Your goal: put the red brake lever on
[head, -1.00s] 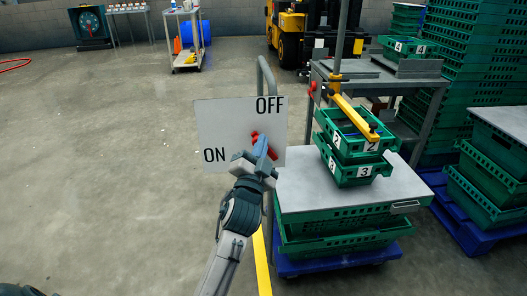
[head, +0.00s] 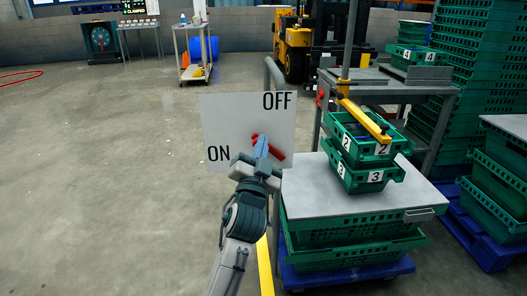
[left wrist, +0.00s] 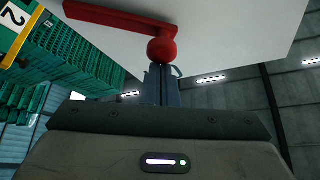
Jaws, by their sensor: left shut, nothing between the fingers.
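The white panel (head: 225,120) has OFF at its upper right and ON at its lower left. The red brake lever (head: 277,153) on it slants from upper left to lower right, partly hidden by my left gripper. In the left wrist view the lever is a red bar (left wrist: 115,20) with a red ball (left wrist: 162,50) at one end. My left gripper (head: 262,146) is in front of the lever. Its fingers (left wrist: 162,82) are shut and empty, with their tips right at the ball; I cannot tell if they touch. My right gripper is not in view.
A grey-topped cart (head: 310,190) with green crates (head: 365,180) stands right of the panel, under a yellow bar (head: 362,119). A grey post (head: 272,72) rises behind the panel. Stacked green crates (head: 485,60) fill the right.

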